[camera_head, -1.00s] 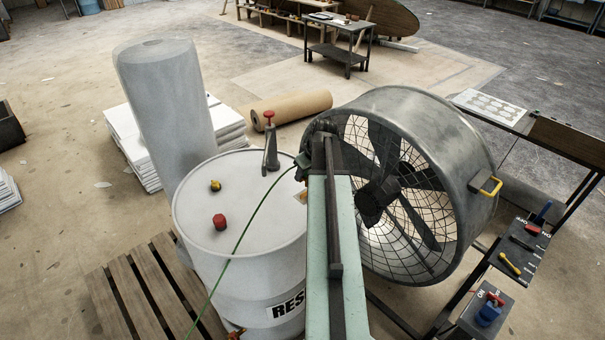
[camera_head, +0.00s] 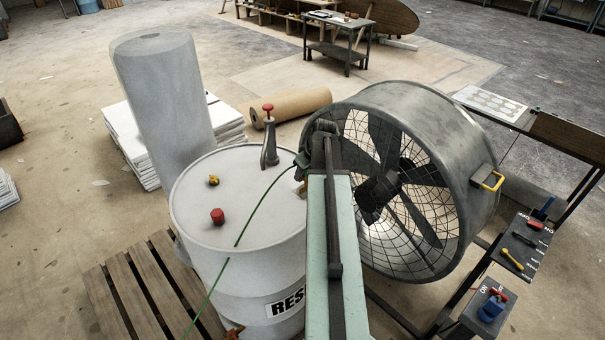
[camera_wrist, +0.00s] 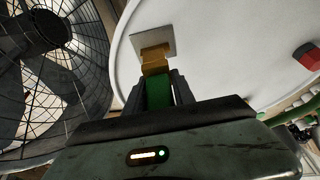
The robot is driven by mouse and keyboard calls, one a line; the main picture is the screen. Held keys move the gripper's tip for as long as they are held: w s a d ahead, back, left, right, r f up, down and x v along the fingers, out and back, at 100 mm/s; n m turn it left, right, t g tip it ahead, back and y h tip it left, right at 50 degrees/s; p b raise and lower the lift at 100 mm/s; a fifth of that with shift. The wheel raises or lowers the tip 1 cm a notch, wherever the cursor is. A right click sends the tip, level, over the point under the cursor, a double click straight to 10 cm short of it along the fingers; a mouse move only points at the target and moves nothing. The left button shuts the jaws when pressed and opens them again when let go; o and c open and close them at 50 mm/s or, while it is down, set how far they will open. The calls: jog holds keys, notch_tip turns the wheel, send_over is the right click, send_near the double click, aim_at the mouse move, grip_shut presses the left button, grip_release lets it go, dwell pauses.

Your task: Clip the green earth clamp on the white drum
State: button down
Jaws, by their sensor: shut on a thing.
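The white drum (camera_head: 215,240) stands upright on a pallet, with a red cap, a yellow fitting and a red-handled tap on its lid. In the wrist view its white lid (camera_wrist: 215,50) carries a bare grey square patch (camera_wrist: 146,36). My gripper (camera_wrist: 158,88) is shut on the green earth clamp (camera_wrist: 158,94), whose brass jaws (camera_wrist: 154,62) point at the patch and overlap its near edge. I cannot tell whether they grip the rim. A green cable (camera_head: 262,200) runs across the lid and down the drum's front. In the head view my arm mostly hides gripper and clamp.
A large caged fan (camera_head: 400,190) stands close to the drum's right. A tall wrapped roll (camera_head: 165,105) stands behind left, and a brown roll (camera_head: 295,106) lies behind. The wooden pallet (camera_head: 140,290) sticks out at front left. A tool shelf (camera_head: 515,245) is at right.

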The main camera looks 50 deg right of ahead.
jog(key=shift+f, duration=0.2)
jog(key=shift+f+b, duration=1.75)
jog(key=shift+b, duration=0.2)
jog(key=c, duration=1)
grip_release()
jog(key=shift+o, duration=0.2)
jog(key=p+v, duration=0.7)
jog(key=v, duration=0.1)
jog(key=shift+w, duration=0.1)
jog(key=shift+f, duration=0.1)
